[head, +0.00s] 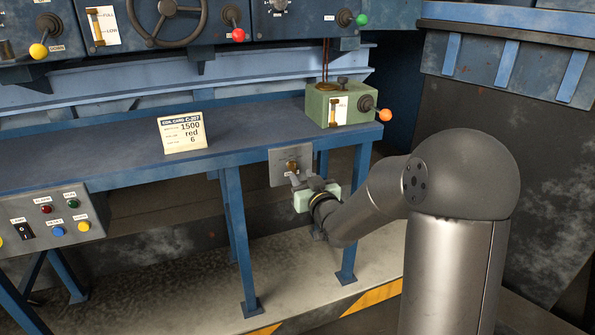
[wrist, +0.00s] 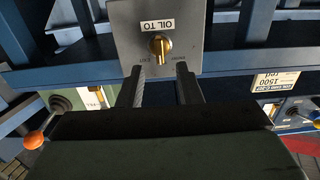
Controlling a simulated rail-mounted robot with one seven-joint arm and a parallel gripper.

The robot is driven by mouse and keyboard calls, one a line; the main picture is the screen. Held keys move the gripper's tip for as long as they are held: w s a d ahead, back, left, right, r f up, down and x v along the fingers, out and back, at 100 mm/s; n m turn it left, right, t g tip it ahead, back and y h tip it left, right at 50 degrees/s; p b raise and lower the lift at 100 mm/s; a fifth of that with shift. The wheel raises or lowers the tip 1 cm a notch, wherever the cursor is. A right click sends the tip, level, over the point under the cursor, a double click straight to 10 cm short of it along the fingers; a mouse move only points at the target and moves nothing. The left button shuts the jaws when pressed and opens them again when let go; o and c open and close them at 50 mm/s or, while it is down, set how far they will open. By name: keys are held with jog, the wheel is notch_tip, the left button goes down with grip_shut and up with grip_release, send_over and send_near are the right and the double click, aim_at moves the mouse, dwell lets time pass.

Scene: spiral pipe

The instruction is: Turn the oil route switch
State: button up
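The oil route switch is a brass knob (wrist: 159,45) on a grey plate (wrist: 185,15) labelled "OIL TO", fixed under the front edge of the blue bench. In the head view the knob (head: 292,166) shows on its plate (head: 280,178), partly covered by my gripper. My gripper (wrist: 160,75) is open, its two dark fingers apart and pointing at the plate. The knob appears between and just beyond the fingertips in the wrist view, and I see no finger touching it. In the head view my gripper (head: 302,182) is close in front of the plate's lower part.
The blue bench (head: 80,182) carries a card (head: 183,132) and a green box (head: 340,105) with an orange-knobbed lever (head: 384,115). A button panel (head: 50,222) hangs at the left. A bench leg (head: 357,215) stands right of the switch plate.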

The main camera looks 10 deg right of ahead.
aim_at(295, 167)
jog(key=shift+w+a, duration=0.2)
jog(key=shift+w, duration=0.9)
jog(key=shift+w+a, duration=0.2)
jog(key=shift+w, duration=0.9)
jog(key=shift+c, duration=0.3)
grip_shut()
jog(key=m+b, duration=0.1)
jog(key=m, duration=0.3)
jog(key=shift+d+f+m+b, duration=0.1)
jog(key=shift+d+m+b, duration=0.1)
jog(key=shift+m+b, duration=0.15)
jog(key=m, duration=0.5)
jog(key=shift+m, duration=0.25)
